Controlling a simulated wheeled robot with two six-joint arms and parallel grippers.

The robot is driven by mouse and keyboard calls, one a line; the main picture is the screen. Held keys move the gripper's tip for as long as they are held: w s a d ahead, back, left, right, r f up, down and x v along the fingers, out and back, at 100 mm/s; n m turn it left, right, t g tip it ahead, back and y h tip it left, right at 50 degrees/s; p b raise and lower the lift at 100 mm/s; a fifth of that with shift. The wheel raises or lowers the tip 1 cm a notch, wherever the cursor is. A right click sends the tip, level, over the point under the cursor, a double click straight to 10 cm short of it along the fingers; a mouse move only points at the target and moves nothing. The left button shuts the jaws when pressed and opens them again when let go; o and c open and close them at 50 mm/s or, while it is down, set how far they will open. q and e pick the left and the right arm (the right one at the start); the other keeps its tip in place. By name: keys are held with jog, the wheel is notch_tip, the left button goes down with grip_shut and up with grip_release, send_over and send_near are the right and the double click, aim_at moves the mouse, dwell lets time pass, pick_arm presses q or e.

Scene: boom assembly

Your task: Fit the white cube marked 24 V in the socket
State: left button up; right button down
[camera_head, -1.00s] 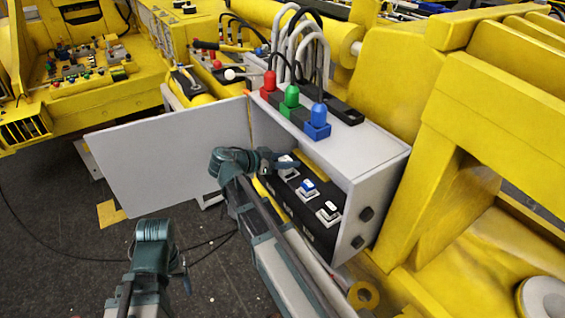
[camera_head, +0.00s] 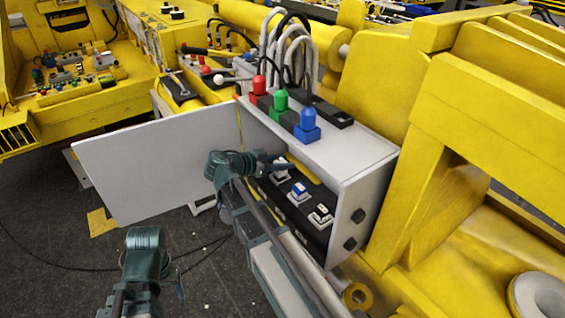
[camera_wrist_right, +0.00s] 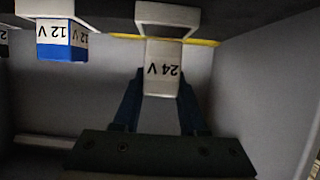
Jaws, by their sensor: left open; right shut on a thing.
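The white cube marked 24 V (camera_wrist_right: 162,70) is between the fingers of my right gripper (camera_wrist_right: 160,98) in the right wrist view, its lettering upside down. It meets the underside of a white socket (camera_wrist_right: 163,14) in that picture; how deep it sits is hidden. In the head view my right gripper (camera_head: 280,163) reaches into the open grey box (camera_head: 362,172), at the leftmost socket of the row. My left gripper (camera_head: 172,272) is low at the left, away from the box; its fingers show poorly.
A blue-and-white 12 V cube (camera_wrist_right: 62,40) sits in the neighbouring socket; it also shows in the head view (camera_head: 298,190). The box's open door (camera_head: 150,170) stands left. Red, green and blue lamps (camera_head: 308,120) top the box.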

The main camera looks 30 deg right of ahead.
jog(key=shift+f+b, duration=1.1)
dwell(0.4)
jog(key=shift+c, duration=1.8)
grip_release()
jog(key=p+v, duration=0.5)
jog(key=v, duration=0.9)
jog(key=shift+d, duration=0.15)
